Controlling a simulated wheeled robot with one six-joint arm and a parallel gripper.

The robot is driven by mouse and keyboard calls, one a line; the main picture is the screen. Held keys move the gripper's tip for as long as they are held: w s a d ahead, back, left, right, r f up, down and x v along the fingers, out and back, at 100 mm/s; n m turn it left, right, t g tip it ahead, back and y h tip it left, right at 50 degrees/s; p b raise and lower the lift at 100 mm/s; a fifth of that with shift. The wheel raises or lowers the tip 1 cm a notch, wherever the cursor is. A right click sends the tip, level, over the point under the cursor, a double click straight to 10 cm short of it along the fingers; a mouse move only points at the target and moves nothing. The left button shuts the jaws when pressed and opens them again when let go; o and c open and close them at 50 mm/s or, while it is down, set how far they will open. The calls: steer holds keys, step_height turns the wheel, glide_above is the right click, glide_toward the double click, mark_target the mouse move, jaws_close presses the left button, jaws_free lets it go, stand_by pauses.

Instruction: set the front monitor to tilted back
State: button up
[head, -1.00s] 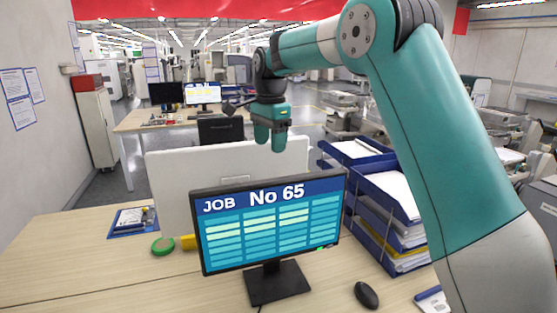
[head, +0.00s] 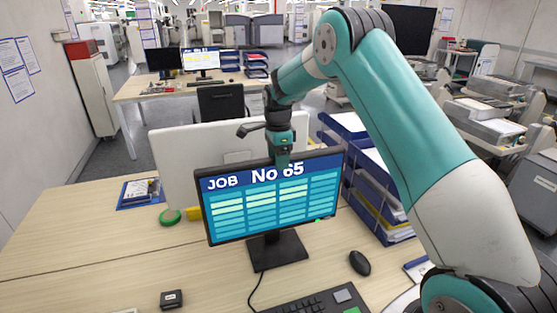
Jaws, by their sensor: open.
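The front monitor (head: 272,207) stands on a black stand (head: 277,250) on the near desk. Its screen faces me and reads "JOB No 65". The screen looks close to upright; its exact tilt is hard to tell. My gripper (head: 283,160) points down at the middle of the monitor's top edge. It is open. I cannot tell whether the gripper touches the monitor.
A pale panel (head: 180,165) stands behind the monitor. Blue paper trays (head: 385,205) stand close on the right. A mouse (head: 360,262), a keyboard (head: 315,303) and a small black box (head: 172,299) lie in front. Green tape (head: 170,216) lies left.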

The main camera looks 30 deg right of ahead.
steer(key=shift+f+p, duration=0.3)
steer(key=shift+f, duration=1.1)
